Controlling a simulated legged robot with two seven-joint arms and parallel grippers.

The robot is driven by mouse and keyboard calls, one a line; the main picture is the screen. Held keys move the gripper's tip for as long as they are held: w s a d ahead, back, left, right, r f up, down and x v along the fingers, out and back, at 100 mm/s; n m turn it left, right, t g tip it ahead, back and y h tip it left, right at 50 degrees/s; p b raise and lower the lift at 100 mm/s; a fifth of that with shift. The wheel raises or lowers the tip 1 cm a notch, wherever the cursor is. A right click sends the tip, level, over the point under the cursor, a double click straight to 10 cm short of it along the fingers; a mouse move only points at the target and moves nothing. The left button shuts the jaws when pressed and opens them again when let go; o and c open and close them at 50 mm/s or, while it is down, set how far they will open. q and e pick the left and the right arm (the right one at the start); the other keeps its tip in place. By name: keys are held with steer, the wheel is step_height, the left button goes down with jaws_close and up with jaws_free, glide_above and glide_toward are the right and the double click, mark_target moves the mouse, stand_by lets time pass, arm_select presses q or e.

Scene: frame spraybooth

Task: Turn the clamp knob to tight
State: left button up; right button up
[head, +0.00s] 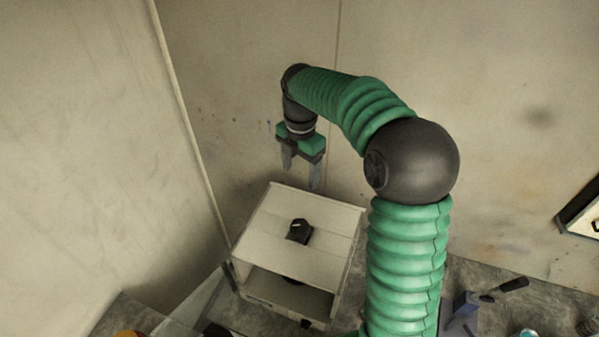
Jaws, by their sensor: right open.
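A black knob (299,231) with a small white mark sits on the top of a pale box-like fixture (328,216). I take it to be the clamp knob; I cannot read any tight marking. The fixture has an open front, with something dark inside partly hidden by its top. My right gripper (301,176) hangs above and behind the knob, near the far edge of the fixture's top, fingers pointing down. The fingers are apart with nothing between them, and they do not touch the knob. My left gripper is not in view.
Pale booth walls (260,80) rise behind and to the left of the fixture. A blue tool-like object (462,308) and a dark-handled item (513,284) lie on the grey bench at right. An orange object (128,333) shows at the bottom left. A dark-framed panel (582,212) is at the right edge.

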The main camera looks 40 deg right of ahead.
steer(key=shift+a, duration=0.15)
step_height(320, 180, up, 17)
steer(key=b, duration=0.2)
steer(key=shift+f, duration=0.15)
steer(key=shift+s, duration=0.1)
